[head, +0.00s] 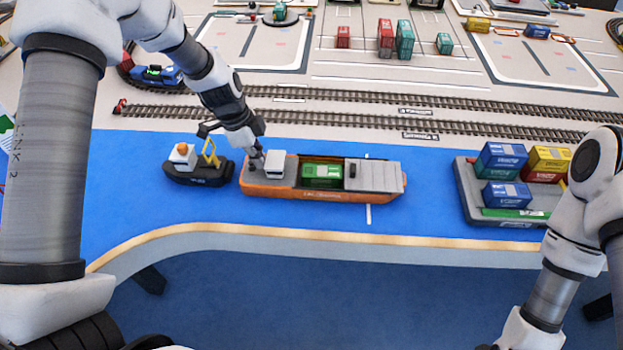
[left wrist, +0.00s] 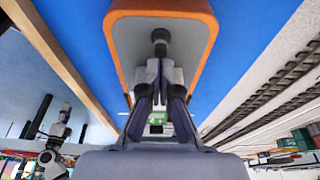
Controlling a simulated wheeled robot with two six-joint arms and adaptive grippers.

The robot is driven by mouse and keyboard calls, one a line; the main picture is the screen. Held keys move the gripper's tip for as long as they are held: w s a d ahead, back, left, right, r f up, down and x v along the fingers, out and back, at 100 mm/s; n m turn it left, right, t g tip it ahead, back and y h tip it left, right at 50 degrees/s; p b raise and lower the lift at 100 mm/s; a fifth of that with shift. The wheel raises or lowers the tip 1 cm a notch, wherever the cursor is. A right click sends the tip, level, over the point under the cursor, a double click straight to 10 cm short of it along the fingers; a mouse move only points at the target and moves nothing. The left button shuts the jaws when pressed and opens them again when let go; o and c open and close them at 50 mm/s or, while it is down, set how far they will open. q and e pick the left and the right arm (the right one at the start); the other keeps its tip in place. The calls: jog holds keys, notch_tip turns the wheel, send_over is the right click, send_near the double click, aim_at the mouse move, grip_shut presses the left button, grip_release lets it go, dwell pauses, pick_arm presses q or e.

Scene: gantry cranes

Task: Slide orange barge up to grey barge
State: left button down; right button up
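The orange barge (head: 380,193) lies on the blue water in the middle of the head view, with a green container (head: 322,172) in its hold. The grey barge (head: 466,188) lies to its right, across a strip of open water, loaded with several containers. My left gripper (head: 257,162) is down at the left end of the orange barge, beside its white cabin (head: 275,164). In the left wrist view its fingertips (left wrist: 160,72) are together, close to a dark knobbed post (left wrist: 160,38) on the grey deck. My right arm shows at the right; its gripper is out of sight.
A dark tugboat (head: 198,172) floats just left of the orange barge. Railway tracks (head: 350,115) run along the quay behind. The pale curved table edge (head: 320,236) is in front.

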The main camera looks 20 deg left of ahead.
aim_at(282, 160)
pick_arm(q)
jog(key=shift+w+d+f+b, duration=0.1)
jog(key=shift+w+d+b, duration=0.1)
jog(key=shift+d+b, duration=0.55)
jog(key=shift+w+d+r+b, duration=0.1)
jog(key=shift+w+d+b, duration=0.25)
jog(key=shift+d, duration=0.7)
jog(key=shift+w+d+f+b, duration=0.1)
jog(key=shift+d+b, duration=0.55)
jog(key=shift+d, duration=0.25)
jog(key=shift+w+d+b, duration=0.2)
jog(key=shift+d+b, duration=0.15)
jog(key=shift+d, duration=0.35)
jog(key=shift+w+d+b, duration=0.15)
jog(key=shift+d+b, duration=0.15)
jog(key=shift+d, duration=0.4)
jog(key=shift+w+d+b, duration=0.15)
jog(key=shift+d, duration=0.5)
jog(key=shift+w+d+b, duration=0.15)
jog(key=shift+d, duration=0.5)
jog(key=shift+s+a+r, duration=0.15)
jog(key=shift+a+r, duration=0.2)
jog(key=shift+a, duration=0.25)
notch_tip(282, 160, up, 10)
jog(key=p, duration=0.7)
jog(key=shift+f, duration=0.1)
